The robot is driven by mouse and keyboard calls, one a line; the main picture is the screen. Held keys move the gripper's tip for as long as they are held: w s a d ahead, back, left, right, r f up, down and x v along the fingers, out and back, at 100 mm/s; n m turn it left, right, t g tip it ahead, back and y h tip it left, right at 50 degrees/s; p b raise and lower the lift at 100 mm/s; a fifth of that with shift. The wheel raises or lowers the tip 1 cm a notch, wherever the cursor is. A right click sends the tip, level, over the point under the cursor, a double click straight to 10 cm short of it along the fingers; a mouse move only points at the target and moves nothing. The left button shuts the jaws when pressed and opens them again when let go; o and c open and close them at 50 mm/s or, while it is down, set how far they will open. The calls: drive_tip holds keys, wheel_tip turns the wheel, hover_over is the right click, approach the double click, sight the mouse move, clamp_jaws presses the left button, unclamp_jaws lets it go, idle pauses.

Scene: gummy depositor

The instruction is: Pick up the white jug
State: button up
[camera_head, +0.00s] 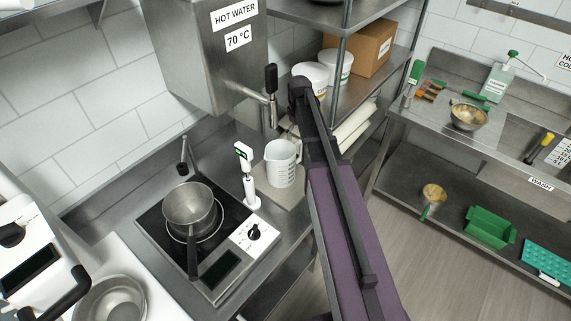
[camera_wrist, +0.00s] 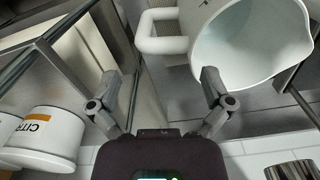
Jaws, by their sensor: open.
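The white jug (camera_head: 282,166) stands upright on a light mat at the right end of the steel counter, below the hot water dispenser, just left of my arm. In the wrist view the jug (camera_wrist: 212,40) fills the upper right, its wide mouth facing the camera and its looped handle (camera_wrist: 158,45) at the upper middle. My gripper (camera_wrist: 160,76) is open and empty. The handle lies ahead of the gap between the fingers, and the right finger overlaps the jug's edge in the picture; I cannot tell whether they touch. In the head view my arm hides the gripper.
A white handheld device (camera_head: 248,175) stands close left of the jug. A saucepan (camera_head: 190,207) sits on the induction hob beyond it. The hot water tap (camera_head: 271,90) hangs above the jug. Shelves with white tubs (camera_head: 335,66) and a cardboard box (camera_head: 370,45) stand behind.

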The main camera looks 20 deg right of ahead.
sight(298, 143)
drive_tip(key=shift+f, duration=0.1)
drive_tip(key=shift+s+d+f+b, duration=0.1)
drive_tip(key=shift+f+b, duration=2.45)
drive_tip(key=shift+b, duration=0.1)
drive_tip(key=c, duration=1)
